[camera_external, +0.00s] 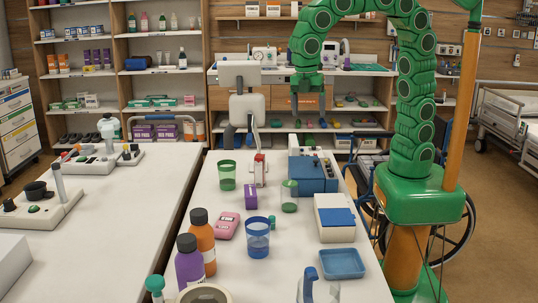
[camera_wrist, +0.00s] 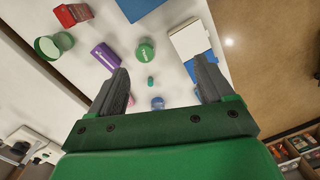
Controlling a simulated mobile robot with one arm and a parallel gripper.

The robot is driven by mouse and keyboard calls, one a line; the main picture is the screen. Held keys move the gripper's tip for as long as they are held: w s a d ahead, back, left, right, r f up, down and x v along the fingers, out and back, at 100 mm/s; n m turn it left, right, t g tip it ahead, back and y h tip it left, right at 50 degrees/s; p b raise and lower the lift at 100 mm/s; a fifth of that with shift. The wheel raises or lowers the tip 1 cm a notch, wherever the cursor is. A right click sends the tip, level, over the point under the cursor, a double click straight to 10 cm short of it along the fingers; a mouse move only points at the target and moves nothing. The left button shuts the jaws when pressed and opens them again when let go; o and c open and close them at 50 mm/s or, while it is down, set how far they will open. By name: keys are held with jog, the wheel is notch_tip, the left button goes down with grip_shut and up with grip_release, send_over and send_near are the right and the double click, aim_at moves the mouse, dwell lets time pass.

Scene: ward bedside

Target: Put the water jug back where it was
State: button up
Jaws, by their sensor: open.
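A pale object with a blue upper part (camera_external: 310,278) stands at the bottom edge of the external view, partly cut off; it may be the water jug, but I cannot tell for sure. A clear blue cup (camera_external: 257,243) stands on the table, and a blue round thing, likely this cup, shows between my fingers in the wrist view (camera_wrist: 157,103). My gripper (camera_external: 308,108) is high above the far part of the table, pointing down. Its fingers (camera_wrist: 160,78) are spread with nothing between them, well above the things below.
The table (camera_external: 285,225) is crowded: a green cup (camera_external: 227,177), purple box (camera_external: 251,198), round green container (camera_external: 289,200), blue device (camera_external: 313,172), white-and-blue box (camera_external: 335,219), blue tray (camera_external: 342,263), orange bottle (camera_external: 202,240) and purple bottle (camera_external: 188,265). A wheelchair (camera_external: 450,225) stands to the right.

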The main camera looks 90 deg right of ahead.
jog(key=s+d+f+m, duration=0.3)
jog(key=s+d+m, duration=0.4)
jog(key=s, duration=0.5)
jog(key=s+d+f+m, duration=0.3)
jog(key=s+d+m, duration=0.4)
jog(key=s, duration=0.6)
jog(key=shift+s+d+f+g+y, duration=0.3)
jog(key=shift+d+g, duration=0.1)
jog(key=shift+d, duration=0.45)
